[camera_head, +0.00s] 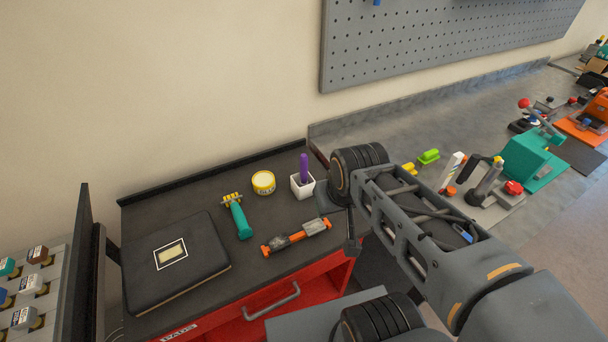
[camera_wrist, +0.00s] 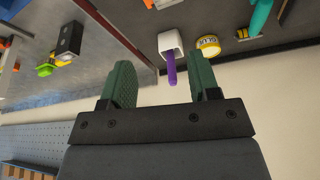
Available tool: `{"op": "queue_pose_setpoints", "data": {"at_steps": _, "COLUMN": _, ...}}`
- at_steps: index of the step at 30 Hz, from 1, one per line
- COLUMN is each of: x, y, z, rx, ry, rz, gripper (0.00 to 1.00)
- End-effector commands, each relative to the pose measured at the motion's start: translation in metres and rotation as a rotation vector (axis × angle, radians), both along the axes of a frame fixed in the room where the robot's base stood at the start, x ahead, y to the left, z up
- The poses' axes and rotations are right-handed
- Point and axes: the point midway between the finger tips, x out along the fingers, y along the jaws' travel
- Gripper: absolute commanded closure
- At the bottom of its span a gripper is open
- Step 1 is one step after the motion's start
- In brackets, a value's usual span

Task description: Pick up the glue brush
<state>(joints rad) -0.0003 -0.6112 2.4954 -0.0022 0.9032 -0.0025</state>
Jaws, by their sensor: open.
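A purple-handled tool, which looks like the glue brush (camera_head: 304,168), stands upright in a small white square cup (camera_head: 303,189) on the dark top of the red cabinet. Its lower end is hidden in the cup. In the wrist view the purple handle (camera_wrist: 171,70) shows between my two green fingers, with the white cup (camera_wrist: 169,42) beyond it. My gripper (camera_wrist: 164,73) is open and empty, apart from the handle. In the head view my arm reaches in from the right, beside the cup, and the fingers cannot be made out.
A teal-handled tool (camera_head: 239,217), an orange-and-grey tool (camera_head: 296,236) and a black book (camera_head: 176,260) lie on the cabinet top (camera_head: 160,208). A grey bench (camera_head: 395,137) and wall are behind.

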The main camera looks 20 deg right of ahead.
Motion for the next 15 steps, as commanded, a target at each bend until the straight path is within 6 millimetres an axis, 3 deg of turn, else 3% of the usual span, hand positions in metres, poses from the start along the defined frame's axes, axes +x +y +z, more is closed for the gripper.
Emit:
{"op": "queue_pose_setpoints", "data": {"at_steps": 5, "x": 0.013, "y": -0.004, "z": -0.019, "rx": 0.001, "ry": 0.092, "rz": -0.012, "gripper": 0.44}}
{"op": "queue_pose_setpoints", "data": {"at_steps": 10, "x": 0.079, "y": -0.008, "z": -0.013, "rx": 0.032, "ry": 0.170, "rz": -0.081, "gripper": 0.44}}
{"op": "queue_pose_setpoints", "data": {"at_steps": 15, "x": 0.162, "y": -0.013, "z": -0.005, "rx": 0.120, "ry": 0.265, "rz": -0.356, "gripper": 0.44}}
